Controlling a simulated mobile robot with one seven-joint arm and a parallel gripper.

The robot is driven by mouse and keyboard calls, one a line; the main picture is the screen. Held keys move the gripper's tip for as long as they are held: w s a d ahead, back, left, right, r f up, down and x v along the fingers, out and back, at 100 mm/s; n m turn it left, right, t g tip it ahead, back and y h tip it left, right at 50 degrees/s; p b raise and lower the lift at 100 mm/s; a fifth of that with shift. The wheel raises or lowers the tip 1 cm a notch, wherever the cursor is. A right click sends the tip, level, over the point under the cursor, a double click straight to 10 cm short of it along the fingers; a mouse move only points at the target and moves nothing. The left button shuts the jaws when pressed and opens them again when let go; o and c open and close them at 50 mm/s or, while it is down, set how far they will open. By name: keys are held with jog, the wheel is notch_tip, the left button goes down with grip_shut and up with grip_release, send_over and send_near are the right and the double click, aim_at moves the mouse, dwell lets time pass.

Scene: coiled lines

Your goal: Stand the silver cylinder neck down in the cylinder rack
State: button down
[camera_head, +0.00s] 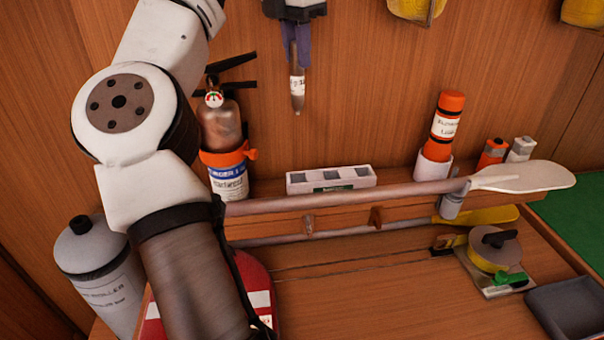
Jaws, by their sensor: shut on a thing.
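My gripper (296,42) hangs at the top of the view with its two fingers pointing down. It is shut on the small silver cylinder (297,88), which has a white label and a narrow end pointing down. The fingers cover the cylinder's upper part, and it looks about upright. The white cylinder rack (360,183) has a row of square openings and a dark label on its front. It stands on the wooden ledge lower down in the picture, apart from the cylinder and a little to its right. The openings look empty.
A fire extinguisher (222,130) stands left of the rack. A paddle (520,176) lies along the ledge's front. An orange canister (444,128) stands in a white holder to the right. A grey bottle (98,265) is at lower left. The ledge beside the rack has some room.

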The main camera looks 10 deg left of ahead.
notch_tip(320, 180, down, 20)
jog(key=p, duration=0.1)
jog(key=shift+s+r+p, duration=0.15)
jog(key=shift+r+p, duration=0.1)
jog(key=shift+p, duration=0.05)
jog(key=shift+f, duration=0.1)
jog(key=c, duration=1.2)
grip_release()
jog(key=shift+c, duration=0.2)
notch_tip(320, 180, up, 8)
jog(key=b, duration=0.2)
jog(key=shift+s+a, duration=0.3)
jog(key=shift+s, duration=0.05)
jog(key=shift+f, duration=0.1)
